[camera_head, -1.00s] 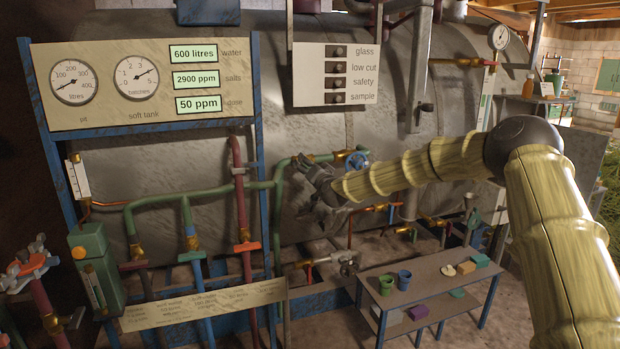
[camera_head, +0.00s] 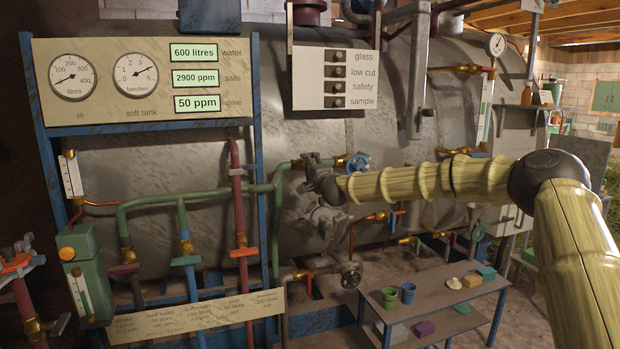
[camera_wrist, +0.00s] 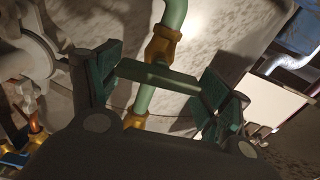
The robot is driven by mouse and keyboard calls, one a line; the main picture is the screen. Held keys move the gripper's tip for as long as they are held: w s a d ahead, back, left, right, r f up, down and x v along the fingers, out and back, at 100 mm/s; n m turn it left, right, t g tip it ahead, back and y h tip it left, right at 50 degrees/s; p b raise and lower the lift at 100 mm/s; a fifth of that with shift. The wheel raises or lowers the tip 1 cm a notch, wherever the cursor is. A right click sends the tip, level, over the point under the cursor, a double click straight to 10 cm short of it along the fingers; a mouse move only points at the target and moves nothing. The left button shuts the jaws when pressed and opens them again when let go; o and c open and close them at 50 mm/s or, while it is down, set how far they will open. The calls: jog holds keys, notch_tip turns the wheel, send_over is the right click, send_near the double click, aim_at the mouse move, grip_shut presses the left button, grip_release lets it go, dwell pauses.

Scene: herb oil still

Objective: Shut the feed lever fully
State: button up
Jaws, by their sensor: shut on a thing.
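The feed lever, a green bar (camera_wrist: 158,77), shows in the wrist view between my finger pads. It lies across a green pipe (camera_wrist: 174,14), close to a brass fitting (camera_wrist: 163,44), roughly square to the pipe. My gripper (camera_wrist: 160,82) is shut on the lever, with one dark green pad at each end of the bar. In the head view my gripper (camera_head: 322,190) is at the green pipework in front of the big grey tank. There my gripper hides the lever.
A blue handwheel (camera_head: 358,162) is just right of my gripper. A low bench (camera_head: 425,308) with cups and blocks stands below my arm. The gauge board (camera_head: 140,85) and pipes with levers are at the left.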

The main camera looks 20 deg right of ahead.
jog(key=shift+f+m+b, duration=0.15)
jog(key=shift+m+b, duration=0.2)
jog(key=shift+m, duration=0.25)
jog(key=o, duration=1)
jog(key=shift+d, duration=0.1)
jog(key=shift+o, duration=0.2)
jog(key=s, duration=1.2)
jog(key=shift+d, duration=0.15)
